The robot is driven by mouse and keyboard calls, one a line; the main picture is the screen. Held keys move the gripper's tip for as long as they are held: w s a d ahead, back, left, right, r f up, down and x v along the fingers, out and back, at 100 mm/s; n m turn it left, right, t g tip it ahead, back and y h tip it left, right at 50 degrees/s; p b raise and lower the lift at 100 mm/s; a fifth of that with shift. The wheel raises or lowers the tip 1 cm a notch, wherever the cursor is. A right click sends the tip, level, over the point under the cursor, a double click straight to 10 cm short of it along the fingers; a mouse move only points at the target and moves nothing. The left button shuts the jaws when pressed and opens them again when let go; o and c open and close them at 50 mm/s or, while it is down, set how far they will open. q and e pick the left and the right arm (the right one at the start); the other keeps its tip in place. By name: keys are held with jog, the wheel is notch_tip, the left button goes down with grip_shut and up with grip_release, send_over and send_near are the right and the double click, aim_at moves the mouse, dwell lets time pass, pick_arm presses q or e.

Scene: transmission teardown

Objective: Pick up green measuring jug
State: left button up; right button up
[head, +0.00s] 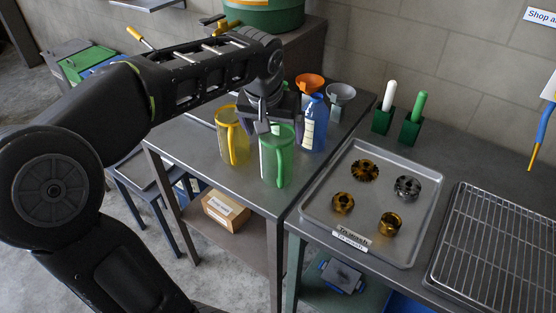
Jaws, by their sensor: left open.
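The green measuring jug (278,166) stands upright on the grey side table (200,152), near its right front part. My left gripper (270,125) points down at the jug's rim from above and is open. It covers part of the jug's top, so I cannot tell whether a finger touches the rim. A yellow jug (232,140) stands just left of the green one. A blue bottle (315,128) stands close behind it to the right. My right gripper is not in view.
An orange funnel (309,83) and a grey funnel (341,93) are behind the jugs. To the right, a metal tray (400,160) holds several gear parts, beside a wire rack (500,245). The table's front left is clear.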

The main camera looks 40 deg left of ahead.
pick_arm(q)
jog(key=shift+x, duration=1.35)
jog(key=shift+p+x, duration=0.65)
jog(key=shift+x, duration=1.95)
jog(key=c, duration=1.5)
